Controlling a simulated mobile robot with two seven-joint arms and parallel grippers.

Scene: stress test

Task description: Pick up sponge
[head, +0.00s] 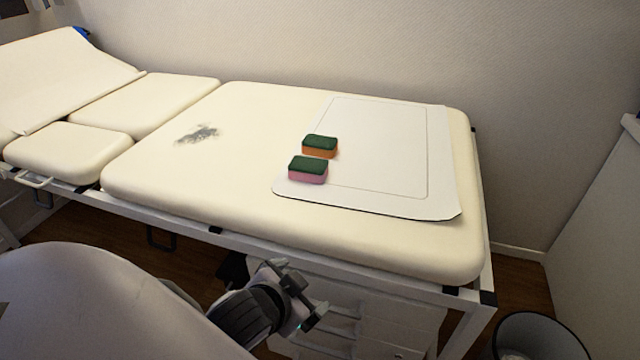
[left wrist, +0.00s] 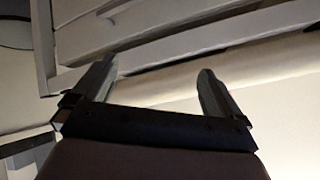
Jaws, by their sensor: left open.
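Two sponges with dark green tops lie side by side on a white sheet on the padded bed. The nearer sponge (head: 308,170) has a pink lower layer. The farther sponge (head: 320,147) has an orange lower layer. My left gripper (head: 299,291) is in front of the bed's near edge, well short of the sponges in the picture. In the left wrist view my left gripper (left wrist: 156,82) is open with nothing between its fingers. No sponge shows in that view. My right gripper is not in view.
The bed's cream padding (head: 400,240) has a metal frame along its near side. The white sheet (head: 440,190) covers its right part. A dark smudge (head: 198,134) marks the padding. White drawers (head: 375,325) stand below, and a bin (head: 540,325) stands at lower right.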

